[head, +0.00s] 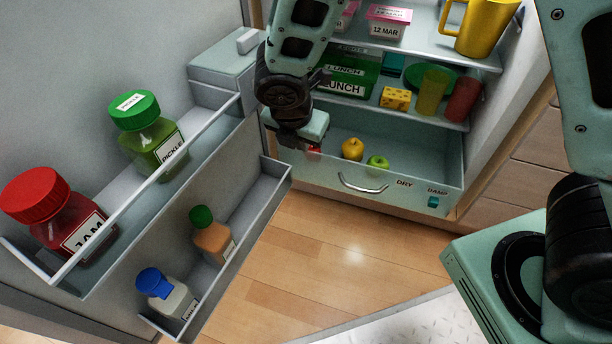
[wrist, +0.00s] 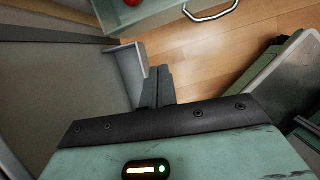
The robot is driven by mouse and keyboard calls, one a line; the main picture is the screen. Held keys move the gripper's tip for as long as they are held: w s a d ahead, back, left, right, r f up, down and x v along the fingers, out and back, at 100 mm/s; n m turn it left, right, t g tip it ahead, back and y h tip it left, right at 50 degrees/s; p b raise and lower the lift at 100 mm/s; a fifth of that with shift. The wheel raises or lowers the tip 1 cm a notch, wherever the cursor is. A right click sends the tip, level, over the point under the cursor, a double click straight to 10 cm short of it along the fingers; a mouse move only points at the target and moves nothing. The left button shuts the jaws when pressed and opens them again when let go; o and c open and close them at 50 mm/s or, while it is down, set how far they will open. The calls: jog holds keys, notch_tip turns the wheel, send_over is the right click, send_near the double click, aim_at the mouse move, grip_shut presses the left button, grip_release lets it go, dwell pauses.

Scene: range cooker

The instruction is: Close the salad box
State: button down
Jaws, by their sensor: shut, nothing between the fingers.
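The salad box (head: 398,196) is the pale green drawer at the bottom of the fridge. It stands pulled out, with its inside showing, and has a curved metal handle (head: 362,186). A yellow fruit (head: 352,149), a green apple (head: 378,162) and a partly hidden red item (head: 314,149) lie in it. My gripper (wrist: 158,88) is shut and empty in the wrist view. In the head view it is left of the handle, near the drawer's left end and the open door, and its fingertips are hard to make out. The handle also shows at the top of the wrist view (wrist: 212,14).
The open fridge door on the left has bins (head: 150,205) with a pickle jar (head: 147,135), a jam jar (head: 58,215) and two bottles close to my gripper's side. Shelves above the drawer hold lunch boxes, a yellow jug (head: 487,27) and cups. The wooden floor (head: 330,240) before the drawer is clear.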

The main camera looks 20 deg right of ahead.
jog(key=w+d+f+b, duration=0.2)
jog(key=w+f+b, duration=0.1)
jog(key=f+b, duration=0.2)
jog(key=w+d+f+n+b, duration=0.1)
jog(key=w+d+f+b, duration=0.1)
jog(key=w+f+b, duration=0.2)
notch_tip(320, 180, down, 4)
jog(key=shift+r+b, duration=0.25)
jog(key=shift+b, duration=0.1)
jog(key=shift+d, duration=0.1)
